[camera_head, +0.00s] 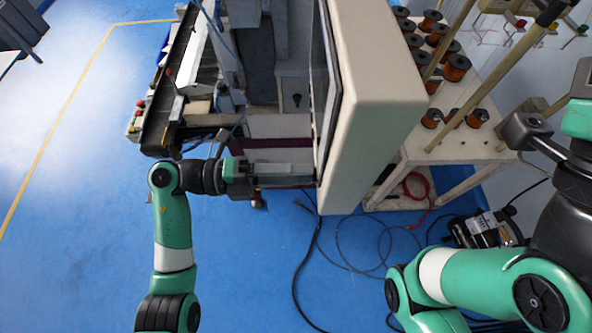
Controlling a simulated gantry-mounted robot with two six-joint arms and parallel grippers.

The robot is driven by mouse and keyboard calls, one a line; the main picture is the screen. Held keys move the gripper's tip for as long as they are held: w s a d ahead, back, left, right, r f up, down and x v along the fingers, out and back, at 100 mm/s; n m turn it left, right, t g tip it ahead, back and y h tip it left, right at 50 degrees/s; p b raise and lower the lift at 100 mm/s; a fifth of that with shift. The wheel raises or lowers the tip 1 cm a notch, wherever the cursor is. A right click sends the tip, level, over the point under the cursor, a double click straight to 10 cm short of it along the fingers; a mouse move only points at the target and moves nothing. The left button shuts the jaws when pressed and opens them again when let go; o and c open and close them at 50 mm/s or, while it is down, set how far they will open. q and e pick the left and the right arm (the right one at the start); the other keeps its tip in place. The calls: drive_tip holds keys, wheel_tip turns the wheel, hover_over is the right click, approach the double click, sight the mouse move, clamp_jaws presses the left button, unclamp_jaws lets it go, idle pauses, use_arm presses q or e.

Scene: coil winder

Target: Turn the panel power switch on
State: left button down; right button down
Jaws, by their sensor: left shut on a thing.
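The control panel (372,95) is a large beige box right of centre, its dark-framed front turned to the left and seen almost edge-on. My left gripper (312,177) reaches in from the left, pointing right, with its tips at the lower part of that front. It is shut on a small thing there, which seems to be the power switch. The switch is hidden by the fingers and the steep angle, so its position cannot be told. My right arm is at the lower right; its fingertips are not in view.
The winder (180,85) with red and green buttons stands at the upper left. A grey cabinet with a black knob (296,99) is behind my left gripper. A white table (432,152) with copper spools is at the right. Cables (318,262) lie on the blue floor, clear at left.

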use_arm(q)
drive_tip(key=shift+m+b, duration=9)
drive_tip(key=shift+b, duration=0.45)
drive_tip(key=shift+c, duration=2.4)
unclamp_jaws()
drive_tip(key=a, duration=1.1)
drive_tip(key=shift+s+a+p, duration=0.15)
drive_tip(key=shift+a+p, duration=0.2)
drive_tip(key=shift+p, duration=0.1)
